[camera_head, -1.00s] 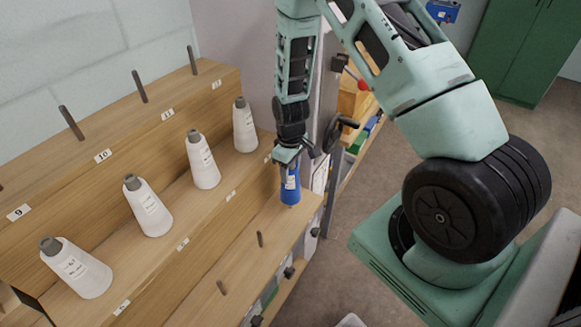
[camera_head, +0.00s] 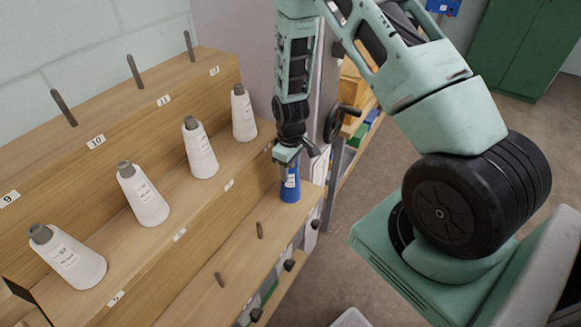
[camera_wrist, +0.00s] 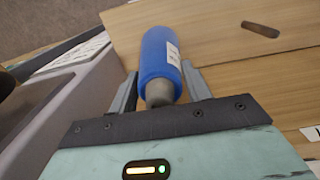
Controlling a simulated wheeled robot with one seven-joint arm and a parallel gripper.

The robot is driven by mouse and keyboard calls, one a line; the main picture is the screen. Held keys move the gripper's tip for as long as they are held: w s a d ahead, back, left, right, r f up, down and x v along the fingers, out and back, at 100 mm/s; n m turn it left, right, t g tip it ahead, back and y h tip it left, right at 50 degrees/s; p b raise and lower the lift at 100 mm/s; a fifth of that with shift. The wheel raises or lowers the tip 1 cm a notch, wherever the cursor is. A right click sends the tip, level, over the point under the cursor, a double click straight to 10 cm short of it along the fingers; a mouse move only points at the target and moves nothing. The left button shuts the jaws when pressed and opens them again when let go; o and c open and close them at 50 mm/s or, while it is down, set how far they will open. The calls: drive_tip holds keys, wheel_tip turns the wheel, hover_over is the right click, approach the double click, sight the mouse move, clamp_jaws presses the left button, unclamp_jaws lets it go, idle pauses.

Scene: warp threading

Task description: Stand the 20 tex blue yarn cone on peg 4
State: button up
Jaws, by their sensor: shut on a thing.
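The blue yarn cone (camera_head: 290,187) is upright at the right end of the lowest wooden shelf, with a white label on its side. My gripper (camera_head: 287,157) is shut on its narrow upper part from above. The wrist view shows the cone (camera_wrist: 160,52) between the two fingers, its grey tip towards the camera. The cone's base appears at or very close to the shelf board (camera_head: 245,255). Any peg under the cone is hidden, and no number for that place is readable.
Several white cones, such as the nearest to my gripper (camera_head: 244,115), stand on the middle shelf. The top shelf has bare pegs (camera_head: 135,72). A grey upright panel (camera_head: 262,70) stands behind my gripper.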

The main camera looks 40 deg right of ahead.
drive_tip(key=shift+f+b, duration=0.5)
drive_tip(key=shift+f, duration=0.15)
drive_tip(key=o, duration=0.9)
wheel_tip(320, 180, up, 18)
drive_tip(key=f+b, duration=0.1)
drive_tip(key=b, duration=0.1)
drive_tip(key=s+a+r+n, duration=0.1)
drive_tip(key=s+a+r, duration=0.25)
drive_tip(key=a, duration=0.45)
drive_tip(key=s+a+r+n, duration=0.1)
drive_tip(key=s+a+r, duration=0.3)
drive_tip(key=a, duration=0.5)
drive_tip(key=shift+n+y, duration=0.3)
drive_tip(key=shift+n, duration=0.6)
drive_tip(key=s+a, duration=0.2)
drive_tip(key=s, duration=0.3)
drive_tip(key=s+a+r, duration=0.1)
drive_tip(key=s+a, duration=0.2)
drive_tip(key=s, duration=0.3)
drive_tip(key=s+a, duration=0.2)
drive_tip(key=s, duration=0.3)
drive_tip(key=shift+s+a+r, duration=0.25)
drive_tip(key=shift+s+r, duration=0.05)
drive_tip(key=shift+s, duration=0.1)
